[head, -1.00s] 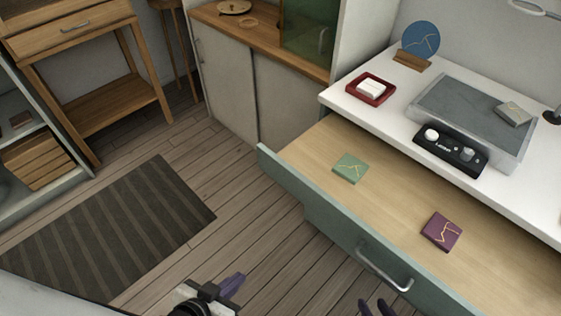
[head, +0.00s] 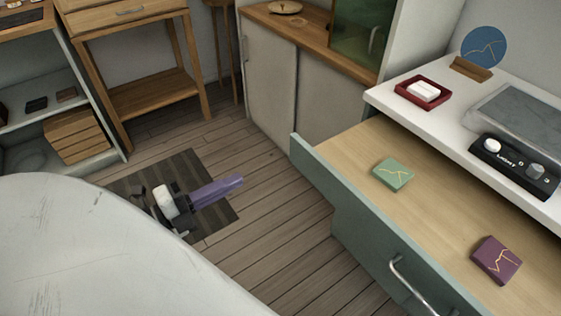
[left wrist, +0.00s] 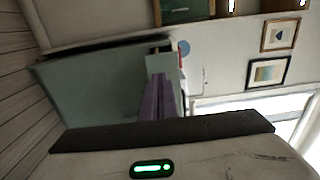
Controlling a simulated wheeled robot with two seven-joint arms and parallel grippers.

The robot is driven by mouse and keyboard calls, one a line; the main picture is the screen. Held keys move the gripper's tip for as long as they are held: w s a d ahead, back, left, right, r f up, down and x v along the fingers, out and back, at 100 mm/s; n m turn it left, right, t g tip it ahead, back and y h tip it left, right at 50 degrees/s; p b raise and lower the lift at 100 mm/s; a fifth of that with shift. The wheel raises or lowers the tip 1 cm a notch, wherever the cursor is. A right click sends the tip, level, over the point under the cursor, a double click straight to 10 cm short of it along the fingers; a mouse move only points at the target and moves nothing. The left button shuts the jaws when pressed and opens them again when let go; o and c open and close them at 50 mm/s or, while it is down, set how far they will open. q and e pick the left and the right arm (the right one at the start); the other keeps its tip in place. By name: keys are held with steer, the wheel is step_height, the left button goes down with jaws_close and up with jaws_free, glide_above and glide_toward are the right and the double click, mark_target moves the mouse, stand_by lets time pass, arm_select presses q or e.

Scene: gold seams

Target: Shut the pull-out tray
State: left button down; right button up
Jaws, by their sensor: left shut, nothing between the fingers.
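The pull-out tray (head: 352,222) is open beneath the white worktop, with a grey-green front and a pale wooden floor. Its metal handle (head: 412,290) is at the lower right of the head view. A green tile (head: 393,173) and a purple tile (head: 496,261), both with gold seams, lie in it. My left gripper (head: 238,181) has purple fingers shut with nothing between them. It is left of the tray front, apart from it, over the floor. In the left wrist view, the shut fingers (left wrist: 158,82) point toward a grey-green panel (left wrist: 95,85), apparently the tray front. My right gripper is out of view.
The white worktop (head: 392,100) carries a red dish (head: 423,93), a black control box (head: 513,165) and a blue disc (head: 484,46) on a wooden stand. A low cabinet (head: 270,85) stands behind the tray. Bare floor (head: 290,240) lies left of the tray.

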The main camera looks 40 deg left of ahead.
mark_target(292, 152)
arm_select(q)
steer(key=x, duration=1.3)
steer(key=shift+w+d, duration=0.15)
steer(key=shift+w, duration=0.1)
steer(key=shift+w, duration=0.1)
